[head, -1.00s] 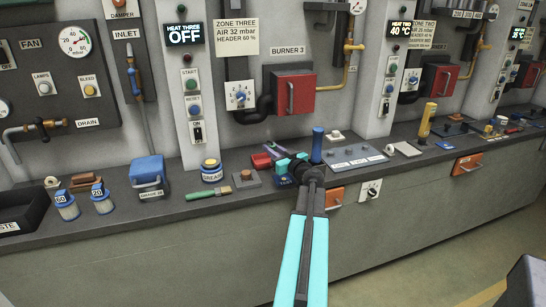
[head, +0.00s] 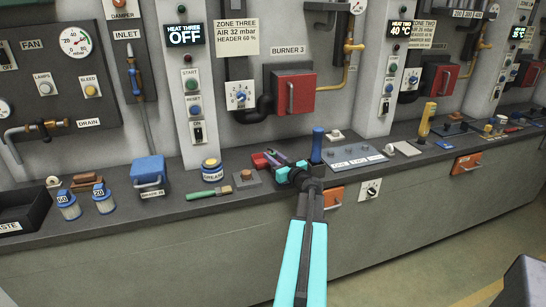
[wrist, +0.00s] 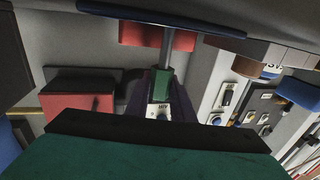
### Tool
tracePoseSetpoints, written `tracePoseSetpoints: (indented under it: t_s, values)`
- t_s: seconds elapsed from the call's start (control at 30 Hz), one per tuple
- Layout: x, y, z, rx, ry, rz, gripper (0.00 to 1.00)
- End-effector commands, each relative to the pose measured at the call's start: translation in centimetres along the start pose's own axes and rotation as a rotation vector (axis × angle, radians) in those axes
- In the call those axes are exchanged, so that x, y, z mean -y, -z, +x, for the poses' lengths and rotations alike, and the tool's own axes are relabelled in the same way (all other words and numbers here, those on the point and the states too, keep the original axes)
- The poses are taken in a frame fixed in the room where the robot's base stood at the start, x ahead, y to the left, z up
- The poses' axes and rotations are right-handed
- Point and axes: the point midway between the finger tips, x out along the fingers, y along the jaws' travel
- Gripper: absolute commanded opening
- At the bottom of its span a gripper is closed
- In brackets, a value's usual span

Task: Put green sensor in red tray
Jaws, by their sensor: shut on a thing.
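My gripper (head: 269,158), with purple fingers, is low over the worktop in the head view. It also shows in the wrist view (wrist: 161,90), where the fingers are shut on a small green piece, the green sensor (wrist: 161,84). A grey stem runs from it toward the red tray (wrist: 157,35). In the head view the red tray (head: 259,161) is just left of and behind the fingers, partly covered by them. The sensor is hidden there. I cannot tell whether the stem touches the tray.
A grey block (head: 246,179), a grease tin (head: 212,171) and a green-handled brush (head: 210,192) lie left of my gripper. A blue upright cylinder (head: 317,145) and a button panel (head: 352,158) are to its right. The red burner box (head: 292,93) is on the wall above.

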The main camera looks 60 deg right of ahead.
Motion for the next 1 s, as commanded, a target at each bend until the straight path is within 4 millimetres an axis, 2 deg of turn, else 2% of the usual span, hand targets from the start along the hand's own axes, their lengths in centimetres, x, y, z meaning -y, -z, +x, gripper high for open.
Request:
tracePoseSetpoints:
  t_s: [0.33,0.37,0.47,1.0]
  values:
    - [-0.02,-0.32,-0.01,-0.001,0.0,0.0,0.0]
    - [-0.03,-0.3,-0.01,0.0,-0.001,0.0,0.23]
    - [-0.03,-0.24,-0.01,0.0,-0.001,0.0,0.4]
    - [-0.04,0.07,-0.02,0.0,-0.001,0.0,0.4]
